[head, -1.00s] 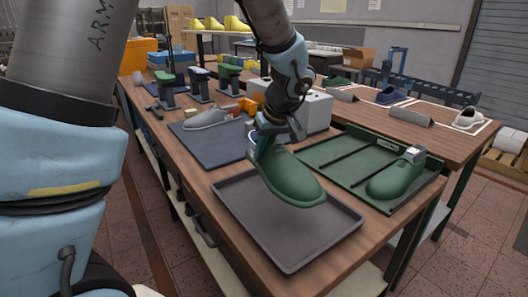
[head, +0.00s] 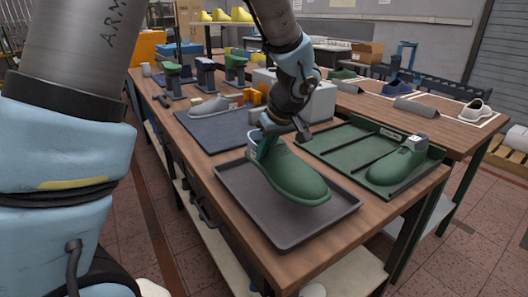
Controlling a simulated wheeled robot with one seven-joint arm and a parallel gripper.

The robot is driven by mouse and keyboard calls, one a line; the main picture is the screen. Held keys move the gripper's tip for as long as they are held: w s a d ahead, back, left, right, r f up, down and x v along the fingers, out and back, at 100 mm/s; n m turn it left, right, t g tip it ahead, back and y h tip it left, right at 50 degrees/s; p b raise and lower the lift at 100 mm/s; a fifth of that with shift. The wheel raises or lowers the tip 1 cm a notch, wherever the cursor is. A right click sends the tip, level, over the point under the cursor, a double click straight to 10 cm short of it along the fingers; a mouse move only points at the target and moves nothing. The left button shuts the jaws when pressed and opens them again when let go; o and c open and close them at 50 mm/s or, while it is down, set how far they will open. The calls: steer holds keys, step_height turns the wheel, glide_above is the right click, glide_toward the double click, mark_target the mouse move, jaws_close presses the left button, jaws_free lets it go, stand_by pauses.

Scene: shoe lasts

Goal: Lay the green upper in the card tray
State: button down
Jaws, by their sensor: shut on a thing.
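My gripper (head: 264,146) is shut on the heel end of a green upper (head: 294,177). The upper points toward the front right, sole down, low over a dark grey tray (head: 257,222); I cannot tell whether it touches the tray floor. A green tray (head: 318,146) with dark divider bars and a small white label lies to the right. Another green shoe (head: 392,166) lies in its right-hand compartment; its other lanes look empty. I cannot tell for certain which of these is the card tray. The fingertips are partly hidden by the upper.
A grey shoe (head: 210,106) lies on a dark mat (head: 206,131) behind the grey tray. A white box (head: 315,103) stands behind my gripper. A second bench (head: 428,117) at right holds more shoes.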

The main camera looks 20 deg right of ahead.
steer(key=shift+f+b, duration=3)
steer(key=shift+f, duration=0.2)
steer(key=c, duration=0.9)
jaws_free()
steer(key=b+v, duration=0.1)
steer(key=v, duration=1)
steer(key=shift+w, duration=0.1)
